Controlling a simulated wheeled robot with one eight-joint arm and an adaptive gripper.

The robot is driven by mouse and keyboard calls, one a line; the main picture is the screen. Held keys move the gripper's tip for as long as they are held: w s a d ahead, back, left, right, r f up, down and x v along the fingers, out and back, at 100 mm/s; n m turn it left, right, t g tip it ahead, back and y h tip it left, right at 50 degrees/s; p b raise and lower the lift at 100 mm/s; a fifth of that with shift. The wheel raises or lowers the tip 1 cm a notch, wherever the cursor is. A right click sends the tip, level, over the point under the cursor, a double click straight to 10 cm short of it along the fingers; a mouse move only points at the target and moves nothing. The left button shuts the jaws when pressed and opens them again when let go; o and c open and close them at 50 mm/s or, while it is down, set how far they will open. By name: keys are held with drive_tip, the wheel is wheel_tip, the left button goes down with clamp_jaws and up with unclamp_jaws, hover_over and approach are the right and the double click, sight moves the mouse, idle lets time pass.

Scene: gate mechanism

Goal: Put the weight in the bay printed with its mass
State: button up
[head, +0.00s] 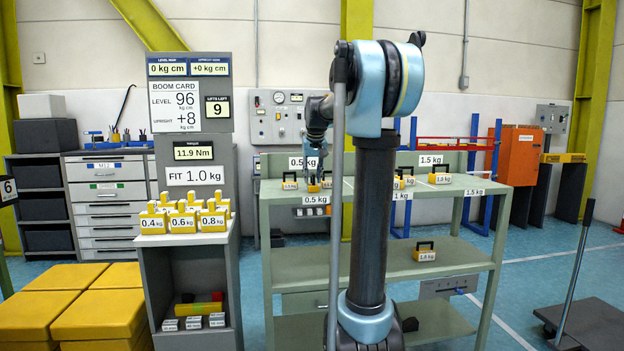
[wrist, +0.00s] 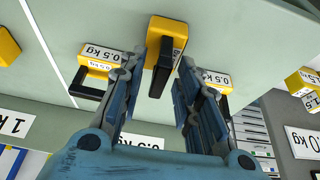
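My gripper (wrist: 162,72) has its fingers apart, one on each side of a yellow weight (wrist: 160,27) with a black handle. In the head view my gripper (head: 316,165) is low over the left bay of the bench top, by the 0.5 kg back sign (head: 304,163). Weights marked 0.5 kg sit on either side in the wrist view, left (wrist: 98,50) and right (wrist: 212,80). A weight marked 1.0 kg (head: 424,255) stands on the middle shelf below.
The green bench top (head: 460,185) has bays with front labels 0.5 kg (head: 315,199), 1 kg (head: 402,195) and 1.5 kg (head: 474,192). A weight (head: 440,178) stands in the right bay. The grey stand (head: 190,250) at left holds several yellow weights and a "FIT 1.0 kg" sign (head: 194,175).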

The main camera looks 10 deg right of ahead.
drive_tip(key=v, duration=1.2)
drive_tip(key=s+f+g, duration=0.2)
drive_tip(key=s+f, duration=3.7)
drive_tip(key=shift+f, duration=0.35)
drive_tip(key=shift+d, duration=0.1)
